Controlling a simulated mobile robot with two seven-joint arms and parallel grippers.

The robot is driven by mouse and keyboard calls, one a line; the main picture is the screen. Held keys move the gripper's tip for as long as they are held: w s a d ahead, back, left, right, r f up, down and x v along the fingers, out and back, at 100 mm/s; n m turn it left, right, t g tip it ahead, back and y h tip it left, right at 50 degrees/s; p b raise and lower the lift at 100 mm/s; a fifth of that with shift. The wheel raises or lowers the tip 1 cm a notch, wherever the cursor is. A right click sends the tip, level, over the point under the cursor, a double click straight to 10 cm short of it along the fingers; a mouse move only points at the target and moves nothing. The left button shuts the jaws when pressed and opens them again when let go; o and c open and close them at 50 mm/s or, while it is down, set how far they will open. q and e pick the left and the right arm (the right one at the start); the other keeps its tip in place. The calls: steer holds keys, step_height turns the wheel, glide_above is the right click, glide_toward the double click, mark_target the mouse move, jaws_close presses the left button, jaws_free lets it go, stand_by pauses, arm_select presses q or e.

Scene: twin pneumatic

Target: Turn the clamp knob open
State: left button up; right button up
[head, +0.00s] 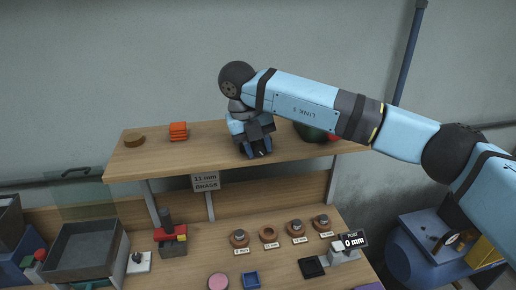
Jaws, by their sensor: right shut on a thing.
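My right gripper (260,154) reaches in from the right at the end of a light-blue arm and points down at the front part of the wooden shelf (205,150). It is shut on a small dark thing, mostly hidden between its fingers. I cannot tell whether this is the clamp knob, and no clamp knob shows clearly elsewhere. My left gripper is not in view.
An orange stack (178,131) and a brown disc (134,140) lie on the shelf's left. A sign (206,181) reads 11 mm BRASS. Below are several labelled ring-shaped parts (269,236), a red-and-black device (172,238), a grey bin (84,250) and a 0 mm display (352,241).

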steer(key=o, duration=0.9)
steer(key=shift+r, duration=0.1)
